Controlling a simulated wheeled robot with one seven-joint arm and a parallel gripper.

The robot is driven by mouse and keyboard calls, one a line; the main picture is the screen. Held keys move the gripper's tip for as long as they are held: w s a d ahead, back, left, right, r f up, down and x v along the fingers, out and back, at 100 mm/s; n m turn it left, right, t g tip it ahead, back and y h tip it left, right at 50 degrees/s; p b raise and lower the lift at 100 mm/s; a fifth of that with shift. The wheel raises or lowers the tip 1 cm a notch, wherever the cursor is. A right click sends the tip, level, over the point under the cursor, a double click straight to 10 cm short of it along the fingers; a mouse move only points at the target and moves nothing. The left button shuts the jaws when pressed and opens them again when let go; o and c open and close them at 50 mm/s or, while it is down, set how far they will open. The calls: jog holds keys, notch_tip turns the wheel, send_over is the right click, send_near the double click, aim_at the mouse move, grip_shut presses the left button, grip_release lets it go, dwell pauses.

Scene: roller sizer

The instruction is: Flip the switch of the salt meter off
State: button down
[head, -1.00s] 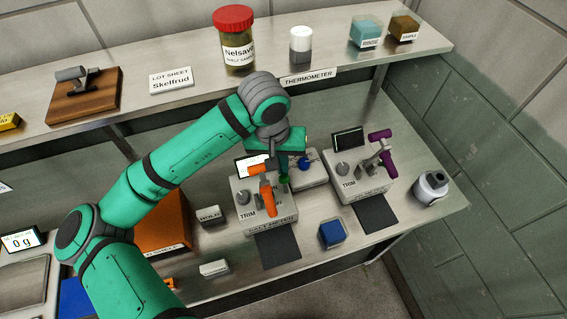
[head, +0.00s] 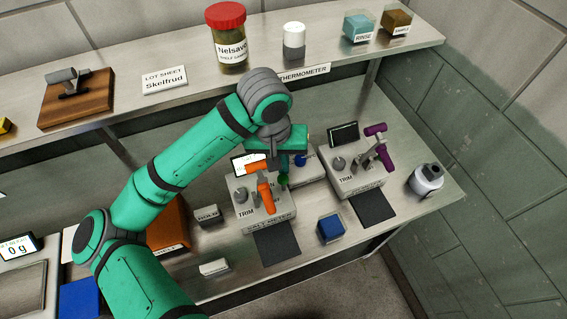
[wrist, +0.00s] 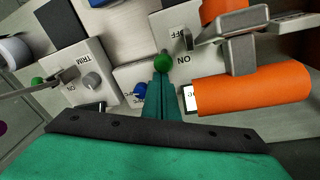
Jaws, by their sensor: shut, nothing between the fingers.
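The salt meter (head: 266,222) is a grey box with an orange handle (head: 264,192), a trim knob and a lit screen. In the wrist view the orange handle (wrist: 250,88) lies at the right, beside the OFF and ON marks (wrist: 182,58). A small dark part, perhaps the switch (wrist: 188,40), shows beside these marks; its position is unclear. My gripper (head: 283,172) is shut and empty, pointing down over the meter's back right part. In the wrist view my fingertips (wrist: 162,80) are close to a green ball (wrist: 163,62) near ON; whether they touch is unclear.
A similar meter (head: 357,181) with a purple handle stands to the right. A shelf (head: 190,95) runs above the counter.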

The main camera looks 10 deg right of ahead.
jog(key=shift+r, duration=0.65)
jog(key=w, duration=0.2)
jog(key=w+d+f, duration=0.1)
jog(key=w, duration=0.1)
notch_tip(320, 180, up, 10)
jog(key=s+a, duration=0.1)
jog(key=shift+s+a, duration=0.15)
jog(key=shift+a, duration=0.1)
